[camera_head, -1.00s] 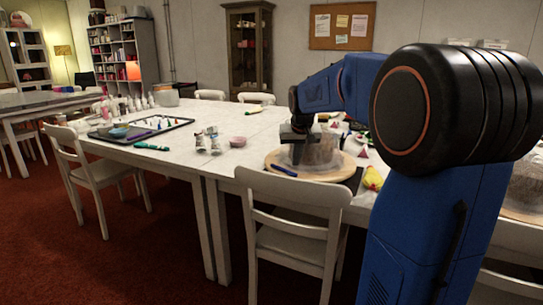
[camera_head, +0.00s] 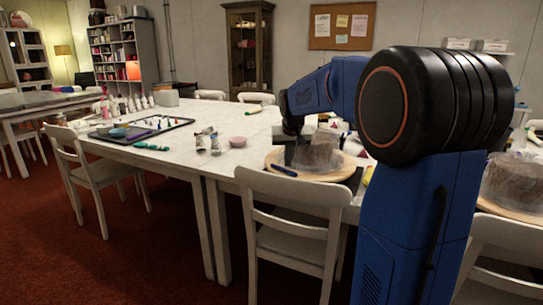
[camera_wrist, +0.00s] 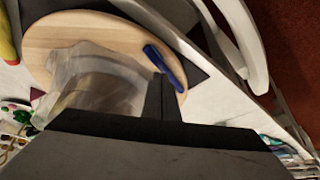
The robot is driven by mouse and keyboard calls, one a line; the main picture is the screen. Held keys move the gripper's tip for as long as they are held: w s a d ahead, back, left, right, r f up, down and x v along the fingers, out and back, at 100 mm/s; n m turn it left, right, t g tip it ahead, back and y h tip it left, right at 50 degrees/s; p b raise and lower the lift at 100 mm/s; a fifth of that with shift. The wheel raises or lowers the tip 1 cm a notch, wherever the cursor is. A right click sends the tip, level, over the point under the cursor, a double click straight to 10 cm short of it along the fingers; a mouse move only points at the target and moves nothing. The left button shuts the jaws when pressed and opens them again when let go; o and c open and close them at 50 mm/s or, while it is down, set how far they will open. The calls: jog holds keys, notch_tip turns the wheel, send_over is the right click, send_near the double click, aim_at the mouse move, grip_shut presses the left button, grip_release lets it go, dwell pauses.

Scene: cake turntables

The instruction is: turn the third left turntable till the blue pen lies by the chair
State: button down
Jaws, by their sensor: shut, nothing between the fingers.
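The round wooden turntable (camera_head: 332,177) stands at the near edge of the white table, behind a white chair (camera_head: 290,215). It also shows in the wrist view (camera_wrist: 50,35). A blue pen (camera_head: 284,171) lies on its rim, on the side by the chair; it is clear in the wrist view (camera_wrist: 166,68), with the chair (camera_wrist: 240,35) just beyond the rim. A greyish translucent object (camera_head: 318,152) stands in the middle of the turntable. My gripper (camera_wrist: 160,98) is shut and empty, at the turntable's left side, close to the pen. Whether it touches the turntable cannot be told.
Another wooden turntable (camera_head: 508,210) with a covered cake-like object is at the right, partly behind my arm. A dark tray (camera_head: 140,132) with small items, a green marker (camera_head: 151,147) and a pink bowl (camera_head: 238,142) lie to the left.

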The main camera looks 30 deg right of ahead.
jog(key=shift+f, duration=0.7)
jog(key=shift+s, duration=0.1)
jog(key=shift+s+d, duration=0.8)
jog(key=shift+s, duration=0.35)
jog(key=shift+s+d, duration=0.1)
jog(key=shift+s+d, duration=0.75)
jog(key=shift+s, duration=0.1)
jog(key=shift+w+r, duration=0.1)
jog(key=shift+r, duration=1.35)
